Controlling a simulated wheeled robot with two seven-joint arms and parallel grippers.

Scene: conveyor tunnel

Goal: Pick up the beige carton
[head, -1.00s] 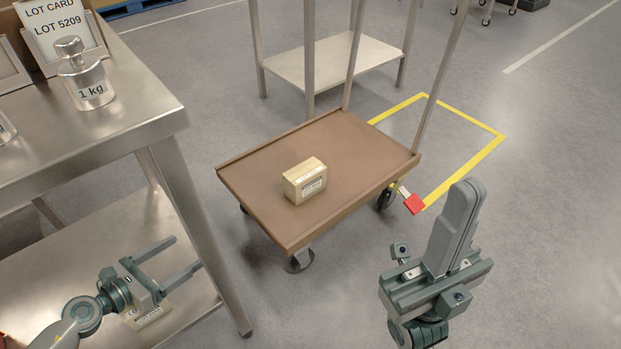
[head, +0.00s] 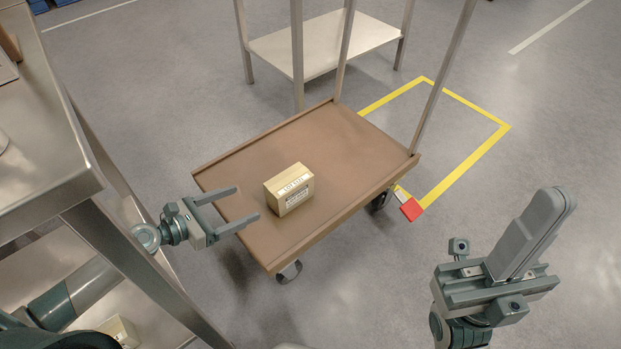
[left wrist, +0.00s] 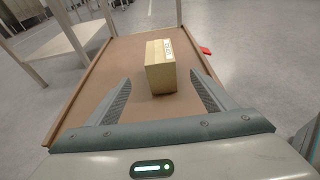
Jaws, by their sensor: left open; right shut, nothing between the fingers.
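The beige carton (head: 289,189) sits upright on the brown deck of a cart, with white labels on its top and side. It also shows in the left wrist view (left wrist: 160,68), ahead of and between the two fingers, a little right of centre. My left gripper (head: 248,206) is open and empty at the cart's left edge, its fingers pointing toward the carton but apart from it. My right gripper (head: 541,232) is shut and empty over the floor at the right, away from the cart.
The cart's deck (head: 235,172) has a low rim and upright posts at its far side. A steel table (head: 50,190) stands close on the left, by my left arm. Another beige carton (head: 120,331) lies on its lower shelf. A yellow floor outline (head: 465,165) lies right of the cart.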

